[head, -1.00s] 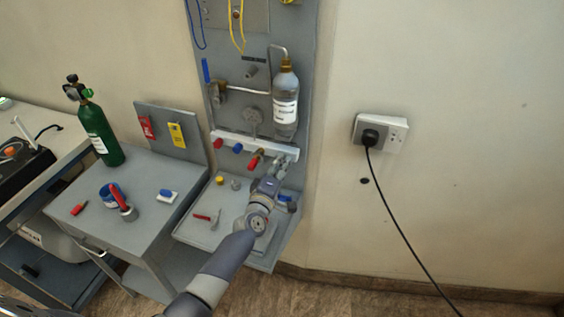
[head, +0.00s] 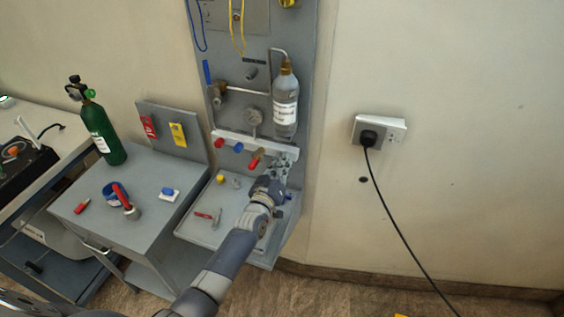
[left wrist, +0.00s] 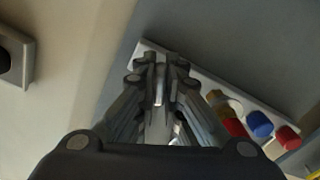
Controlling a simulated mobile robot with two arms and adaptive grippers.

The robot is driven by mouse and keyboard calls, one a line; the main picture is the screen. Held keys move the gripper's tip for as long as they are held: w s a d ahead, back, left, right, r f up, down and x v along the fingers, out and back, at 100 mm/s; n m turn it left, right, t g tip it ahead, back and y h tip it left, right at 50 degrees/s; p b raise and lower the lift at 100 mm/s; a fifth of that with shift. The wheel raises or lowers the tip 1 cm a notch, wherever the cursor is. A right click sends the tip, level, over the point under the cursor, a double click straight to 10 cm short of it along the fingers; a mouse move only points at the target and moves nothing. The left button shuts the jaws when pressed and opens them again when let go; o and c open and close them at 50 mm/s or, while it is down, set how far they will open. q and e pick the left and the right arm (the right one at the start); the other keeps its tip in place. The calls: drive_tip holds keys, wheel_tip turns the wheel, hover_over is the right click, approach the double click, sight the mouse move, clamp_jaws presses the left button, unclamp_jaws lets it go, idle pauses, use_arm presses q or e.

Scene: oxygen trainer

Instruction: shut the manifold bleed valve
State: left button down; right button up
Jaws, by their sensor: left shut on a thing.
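The white manifold bar (head: 226,137) runs across the lower part of the grey wall panel. It carries red and blue knobs and a brass valve with a red handle (head: 254,163). My left gripper (head: 285,158) reaches up to the bar's right end, just right of that red handle. In the left wrist view its fingers (left wrist: 160,75) are closed together on a narrow pale piece at the manifold bar (left wrist: 205,76). I take this to be the bleed valve's handle; the fingers hide most of it, so its angle is unclear. My right gripper is not in view.
A clear bottle (head: 285,105) hangs just above my left gripper. A grey tray (head: 190,229) with small parts lies below the manifold. A cart (head: 130,235) with a green cylinder (head: 103,133) stands left. A wall socket (head: 392,131) with a black cable is right.

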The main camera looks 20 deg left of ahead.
use_arm(q)
drive_tip(key=m, duration=0.4)
drive_tip(key=shift+f+m, duration=0.1)
drive_tip(key=shift+m, duration=0.2)
idle(0.5)
drive_tip(key=c, duration=1.7)
unclamp_jaws()
drive_tip(key=s, duration=1.2)
drive_tip(key=shift+a, duration=0.2)
